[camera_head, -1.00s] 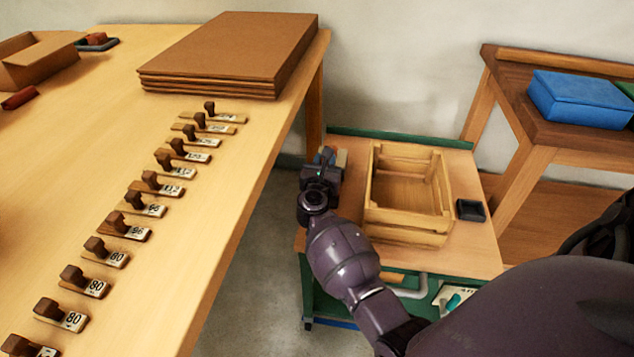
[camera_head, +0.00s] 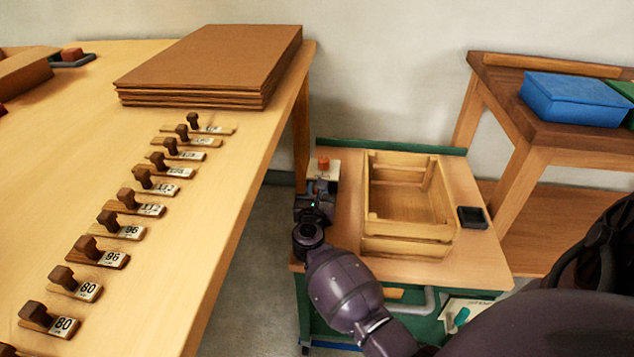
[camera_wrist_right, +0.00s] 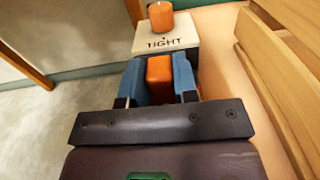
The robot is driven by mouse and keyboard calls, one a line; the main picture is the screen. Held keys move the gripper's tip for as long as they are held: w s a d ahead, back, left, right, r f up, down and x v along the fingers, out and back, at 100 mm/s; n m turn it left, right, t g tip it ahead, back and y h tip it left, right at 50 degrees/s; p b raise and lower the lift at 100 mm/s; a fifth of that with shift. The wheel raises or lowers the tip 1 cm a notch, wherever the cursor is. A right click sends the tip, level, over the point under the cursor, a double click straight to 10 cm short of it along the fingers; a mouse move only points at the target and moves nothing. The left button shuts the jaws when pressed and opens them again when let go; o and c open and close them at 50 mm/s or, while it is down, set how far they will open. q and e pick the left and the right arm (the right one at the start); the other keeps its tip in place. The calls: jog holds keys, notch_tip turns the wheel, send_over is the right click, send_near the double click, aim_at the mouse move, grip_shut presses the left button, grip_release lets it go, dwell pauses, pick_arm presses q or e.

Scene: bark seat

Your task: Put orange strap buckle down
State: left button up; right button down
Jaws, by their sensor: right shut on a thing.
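In the right wrist view the orange strap buckle (camera_wrist_right: 159,73) is an orange block between the blue fingers of my right gripper (camera_wrist_right: 160,78), which is shut on it. Just beyond the fingers is a cream block marked TIGHT (camera_wrist_right: 166,42), with an orange peg (camera_wrist_right: 161,18) on top. In the head view my right gripper (camera_head: 318,188) is over the left side of the trolley top (camera_head: 345,185), and the orange peg (camera_head: 323,163) shows just behind it. The buckle is hard to make out there. I cannot tell whether it touches the trolley top. My left gripper is out of view.
A wooden crate (camera_head: 372,225) stands right of my gripper, with a small black tray (camera_head: 472,217) beyond it. The trolley has a raised green back edge (camera_head: 390,145). The long table (camera_head: 215,190) at left holds a row of numbered stamps and stacked brown boards (camera_head: 215,62).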

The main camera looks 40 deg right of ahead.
jog(key=shift+f, duration=0.3)
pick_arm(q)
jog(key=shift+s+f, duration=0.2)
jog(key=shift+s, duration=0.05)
pick_arm(e)
jog(key=c, duration=0.9)
grip_release()
jog(key=shift+r, duration=0.1)
jog(key=shift+r, duration=0.35)
jog(key=p+v, duration=0.1)
jog(key=v, duration=1)
jog(key=shift+f, duration=0.2)
jog(key=shift+s+a, duration=0.35)
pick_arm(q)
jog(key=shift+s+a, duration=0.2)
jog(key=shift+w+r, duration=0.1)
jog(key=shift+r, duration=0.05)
